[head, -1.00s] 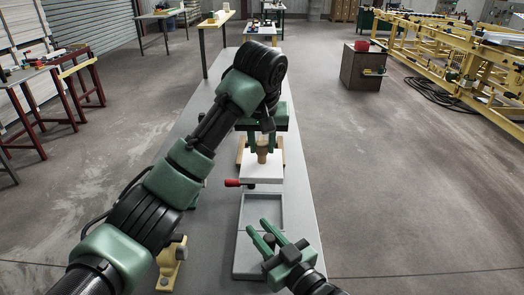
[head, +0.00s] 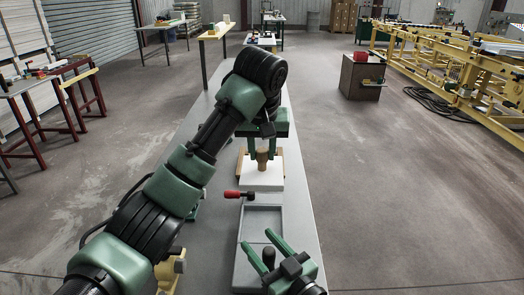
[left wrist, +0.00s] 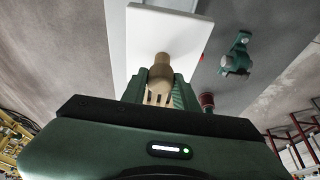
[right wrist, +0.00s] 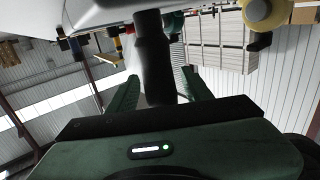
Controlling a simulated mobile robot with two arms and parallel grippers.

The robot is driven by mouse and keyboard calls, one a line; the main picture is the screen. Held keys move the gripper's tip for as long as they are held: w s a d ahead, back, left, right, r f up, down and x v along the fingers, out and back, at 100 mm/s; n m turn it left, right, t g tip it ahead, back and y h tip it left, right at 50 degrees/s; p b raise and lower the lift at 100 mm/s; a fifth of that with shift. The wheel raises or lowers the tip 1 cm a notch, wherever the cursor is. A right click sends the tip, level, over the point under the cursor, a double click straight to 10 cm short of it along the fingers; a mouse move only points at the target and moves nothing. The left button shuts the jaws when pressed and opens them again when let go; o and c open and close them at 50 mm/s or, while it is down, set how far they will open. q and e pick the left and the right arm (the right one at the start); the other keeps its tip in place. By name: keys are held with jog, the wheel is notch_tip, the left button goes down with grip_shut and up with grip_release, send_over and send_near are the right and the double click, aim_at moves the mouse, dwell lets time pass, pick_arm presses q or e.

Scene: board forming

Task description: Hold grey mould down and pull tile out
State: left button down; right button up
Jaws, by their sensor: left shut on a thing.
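The grey mould (head: 262,222) lies flat on the table, its shallow recess empty. A white tile (head: 262,181) with a wooden knob (head: 262,160) is beyond the mould's far end, clear of it. My left gripper (head: 262,152) is shut on the knob; the left wrist view shows the knob (left wrist: 160,75) between its fingers and the tile (left wrist: 165,35) level beyond. The post (right wrist: 154,60) stands between the open fingers in the right wrist view.
A red-handled clamp (head: 233,194) reaches in at the mould's left far corner. A tan wooden piece (head: 279,157) shows behind the tile; whether the tile touches it, I cannot tell. A yellow fixture (head: 172,272) is at the near left. The right table strip is clear.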

pick_arm(q)
jog(key=shift+r, duration=0.1)
pick_arm(e)
jog(key=v, duration=1.2)
jog(key=shift+r, duration=0.1)
